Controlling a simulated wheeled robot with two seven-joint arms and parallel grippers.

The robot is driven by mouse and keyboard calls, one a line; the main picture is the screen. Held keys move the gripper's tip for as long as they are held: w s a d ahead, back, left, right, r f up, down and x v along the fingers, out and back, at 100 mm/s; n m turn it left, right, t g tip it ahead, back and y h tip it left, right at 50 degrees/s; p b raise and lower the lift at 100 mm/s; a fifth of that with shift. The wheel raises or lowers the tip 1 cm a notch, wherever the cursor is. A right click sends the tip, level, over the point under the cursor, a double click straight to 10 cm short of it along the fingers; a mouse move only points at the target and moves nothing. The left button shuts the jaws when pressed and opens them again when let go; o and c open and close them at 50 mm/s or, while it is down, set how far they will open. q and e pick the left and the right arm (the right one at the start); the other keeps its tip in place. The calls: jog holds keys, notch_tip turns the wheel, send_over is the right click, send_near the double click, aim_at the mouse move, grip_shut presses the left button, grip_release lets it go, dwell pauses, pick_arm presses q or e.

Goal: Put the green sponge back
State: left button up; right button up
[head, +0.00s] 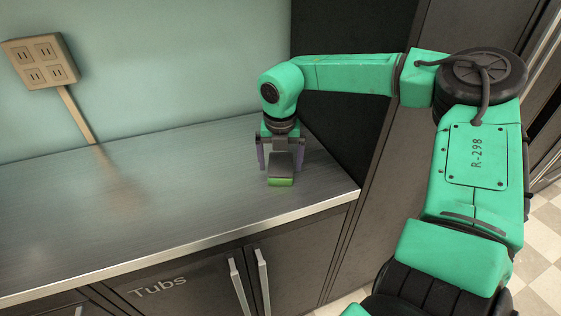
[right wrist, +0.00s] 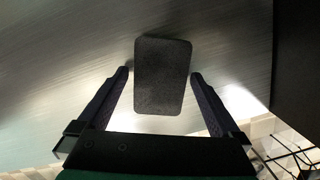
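The green sponge (head: 281,183) is on the metal counter near its right end in the head view. Its front side is green. In the right wrist view the sponge (right wrist: 162,76) shows as a dark grey rectangle with rounded corners. My right gripper (head: 280,168) is over the sponge, pointing down. In the right wrist view my right gripper (right wrist: 160,76) is open, with one finger on each side of the sponge and a narrow gap at each side. My left gripper is not in view.
The metal counter (head: 150,200) is bare to the left. A socket plate (head: 40,62) with a strip below it is on the wall. A dark tall panel stands right behind my right arm. Below the counter are cabinet doors marked "Tubs" (head: 157,286), with upright handles.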

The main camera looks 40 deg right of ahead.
aim_at(280, 168)
notch_tip(280, 168, up, 12)
jog(key=s+a, duration=0.1)
jog(key=shift+s+b, duration=0.15)
jog(key=shift+b, duration=0.15)
